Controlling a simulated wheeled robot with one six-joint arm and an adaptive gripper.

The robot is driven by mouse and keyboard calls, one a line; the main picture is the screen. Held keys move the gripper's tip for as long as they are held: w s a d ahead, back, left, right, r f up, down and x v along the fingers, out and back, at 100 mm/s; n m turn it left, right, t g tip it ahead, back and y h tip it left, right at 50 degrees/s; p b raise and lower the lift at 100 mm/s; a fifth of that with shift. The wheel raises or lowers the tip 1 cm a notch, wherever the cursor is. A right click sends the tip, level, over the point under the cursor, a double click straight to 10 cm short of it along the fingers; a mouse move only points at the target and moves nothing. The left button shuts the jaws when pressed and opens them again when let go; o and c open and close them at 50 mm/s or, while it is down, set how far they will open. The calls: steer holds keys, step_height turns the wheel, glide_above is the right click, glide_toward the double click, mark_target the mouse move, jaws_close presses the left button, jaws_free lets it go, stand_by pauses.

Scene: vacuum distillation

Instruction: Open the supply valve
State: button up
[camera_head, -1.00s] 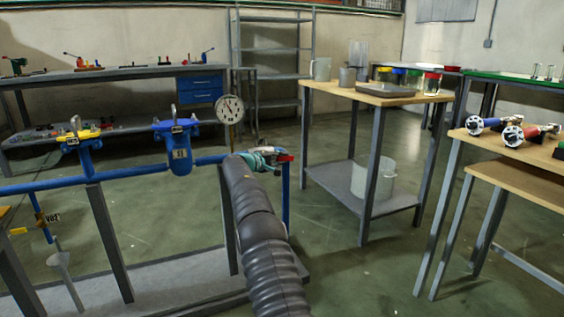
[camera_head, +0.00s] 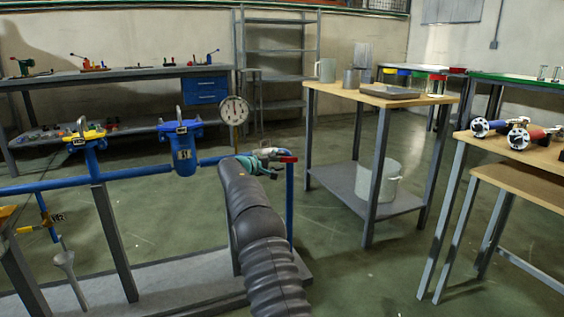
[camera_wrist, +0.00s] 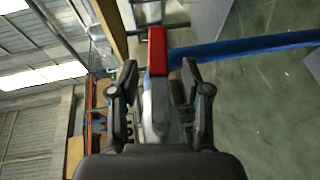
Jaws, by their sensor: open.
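A valve with a red-tipped lever (camera_head: 288,159) sits at the right end of the blue pipe; no label on it is readable. In the wrist view the red grip (camera_wrist: 157,50) and its grey metal lever lie between my open fingers. My gripper (camera_wrist: 159,67) is open, one finger on each side of the lever; I cannot tell whether either touches it. In the head view my gripper (camera_head: 264,160) is at the pipe end, and my arm hides part of the valve.
The blue pipe (camera_head: 130,175) carries a yellow-handled valve (camera_head: 85,136), a blue filter housing (camera_head: 182,150) and a round gauge (camera_head: 234,110). A wooden-topped table (camera_head: 350,93) stands to the right. Green floor lies open between the tables.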

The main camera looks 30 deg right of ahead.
steer(key=v, duration=0.9)
steer(key=shift+w+a, duration=0.15)
step_height(320, 180, down, 10)
steer(key=s+a+n+y, duration=0.1)
steer(key=s+a+y, duration=0.1)
steer(key=y, duration=0.1)
steer(key=s+a+f+g+y, duration=0.25)
steer(key=s+a+y, duration=0.2)
steer(key=s, duration=0.55)
steer(key=s+a+r+m+t+y+p, duration=0.1)
steer(key=s+a+r, duration=0.5)
steer(key=s, duration=0.8)
steer(key=s+a+r+m+t+y+p, duration=0.1)
steer(key=s+a+r+y+p, duration=0.3)
steer(key=s+a, duration=0.4)
steer(key=s+a+r+m+t+y+p, duration=0.1)
steer(key=s+a+r, duration=0.6)
steer(key=s, duration=1.3)
steer(key=shift+s+a+r+t+y+p, duration=0.3)
steer(key=shift+t+y+p, duration=0.25)
steer(key=shift+y+p, duration=0.65)
